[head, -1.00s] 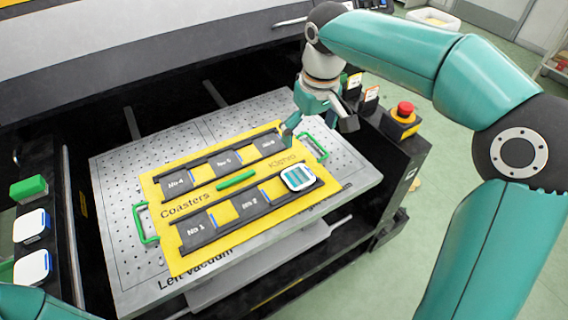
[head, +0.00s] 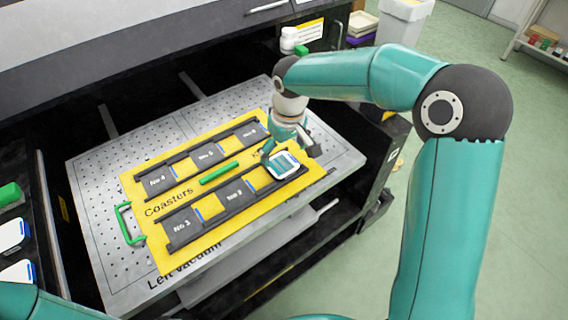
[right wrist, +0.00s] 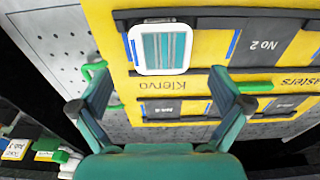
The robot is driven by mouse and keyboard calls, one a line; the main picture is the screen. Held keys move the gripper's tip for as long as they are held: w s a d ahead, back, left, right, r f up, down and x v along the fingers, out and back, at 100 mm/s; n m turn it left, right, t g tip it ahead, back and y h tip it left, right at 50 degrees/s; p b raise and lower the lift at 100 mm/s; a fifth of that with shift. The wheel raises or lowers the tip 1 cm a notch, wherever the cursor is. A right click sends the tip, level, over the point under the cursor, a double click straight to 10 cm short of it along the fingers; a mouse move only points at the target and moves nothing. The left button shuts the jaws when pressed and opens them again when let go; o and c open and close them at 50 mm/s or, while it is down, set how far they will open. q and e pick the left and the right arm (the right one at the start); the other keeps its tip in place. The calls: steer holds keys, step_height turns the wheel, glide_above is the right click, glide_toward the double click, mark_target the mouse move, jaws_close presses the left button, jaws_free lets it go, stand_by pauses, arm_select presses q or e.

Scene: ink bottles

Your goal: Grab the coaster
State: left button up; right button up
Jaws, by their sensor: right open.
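The coaster (head: 284,165) is a white rounded square with teal stripes. It lies at the right end of the near dark rail on the yellow board (head: 165,252). In the right wrist view the coaster (right wrist: 160,48) sits ahead of the fingertips, a little left of the middle. My right gripper (head: 290,150) is open and empty, just behind the coaster in the head view. In the right wrist view its two fingers (right wrist: 160,90) are spread apart, with the coaster beyond them. My left gripper is not in view; only a bit of my left arm shows at the lower left.
The board lies on a perforated metal plate (head: 95,180) with green handles (head: 126,222). A green bar (head: 219,173) lies between the two rails. White square pieces (head: 12,236) stand at the left edge. A white bottle (head: 289,40) stands at the back.

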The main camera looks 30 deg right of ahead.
mark_target(282, 164)
steer(key=f, duration=0.4)
steer(key=shift+w+a+f+p, duration=0.1)
steer(key=shift+w+f+p, duration=0.05)
steer(key=shift+w+p, duration=0.15)
steer(key=shift+s, duration=0.1)
steer(key=shift+c, duration=0.2)
steer(key=c, duration=1.2)
